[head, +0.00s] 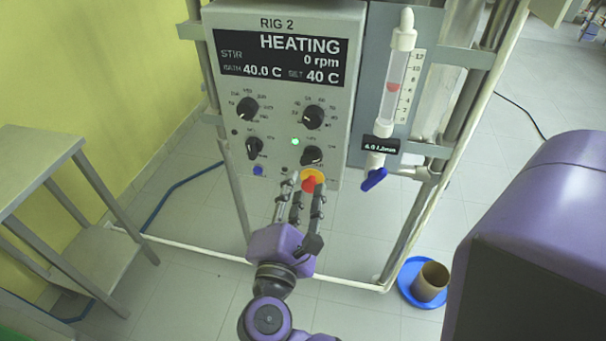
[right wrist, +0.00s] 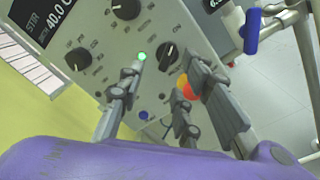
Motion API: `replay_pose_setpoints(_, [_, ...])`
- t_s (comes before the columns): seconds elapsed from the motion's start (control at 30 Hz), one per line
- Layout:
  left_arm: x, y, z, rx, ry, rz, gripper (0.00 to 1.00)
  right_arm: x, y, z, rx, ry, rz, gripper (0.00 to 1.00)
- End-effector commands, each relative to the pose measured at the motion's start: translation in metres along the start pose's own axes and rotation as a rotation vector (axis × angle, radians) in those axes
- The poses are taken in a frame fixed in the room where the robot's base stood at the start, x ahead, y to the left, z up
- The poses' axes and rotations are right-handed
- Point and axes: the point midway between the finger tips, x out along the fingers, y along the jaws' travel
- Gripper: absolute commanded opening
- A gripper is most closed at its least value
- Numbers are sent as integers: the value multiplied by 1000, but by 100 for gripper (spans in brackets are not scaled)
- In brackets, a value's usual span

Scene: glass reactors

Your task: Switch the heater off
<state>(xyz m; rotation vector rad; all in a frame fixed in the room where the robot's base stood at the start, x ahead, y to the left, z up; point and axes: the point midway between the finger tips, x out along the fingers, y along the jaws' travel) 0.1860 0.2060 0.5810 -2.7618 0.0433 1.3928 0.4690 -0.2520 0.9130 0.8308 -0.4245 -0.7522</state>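The RIG 2 control panel (head: 283,95) faces me in the head view; its display (head: 282,60) reads HEATING, 0 rpm, 40.0 C and set 40 C. At its lower right is a black knob (head: 312,155), with a lit green lamp (head: 295,141) to its upper left. The knob (right wrist: 167,55) and lamp (right wrist: 142,56) also show in the right wrist view. My right gripper (head: 301,186) is open and empty just below the knob, fingers pointing at the panel. Its fingers stand apart in the right wrist view (right wrist: 164,68); I cannot tell whether they touch anything. My left gripper is out of view.
A red button on a yellow base (head: 313,181) sits below the knob, close behind my right fingers. A blue button (head: 258,170) and other black knobs (head: 247,109) are nearby. A flow meter with a blue valve (head: 374,179) stands right.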

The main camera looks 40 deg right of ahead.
Motion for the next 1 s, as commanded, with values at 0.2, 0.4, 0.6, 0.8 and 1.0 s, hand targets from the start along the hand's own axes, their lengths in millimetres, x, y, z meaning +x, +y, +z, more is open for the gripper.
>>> replay_pose_setpoints(0.2, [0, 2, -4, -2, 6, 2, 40, 12, -5, -5, 144, 5, -60, 32])
replay_pose_setpoints(0.4, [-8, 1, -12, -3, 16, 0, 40, 45, -5, -3, 140, 4, -56, 32])
replay_pose_setpoints(0.6, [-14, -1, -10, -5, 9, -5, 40, 70, -8, -4, 138, 5, -58, 32])
replay_pose_setpoints(0.8, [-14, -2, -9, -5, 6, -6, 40, 79, -10, -6, 138, 7, -59, 32])
replay_pose_setpoints(1.0, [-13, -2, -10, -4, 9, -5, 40, 78, -10, -6, 137, 7, -60, 31])
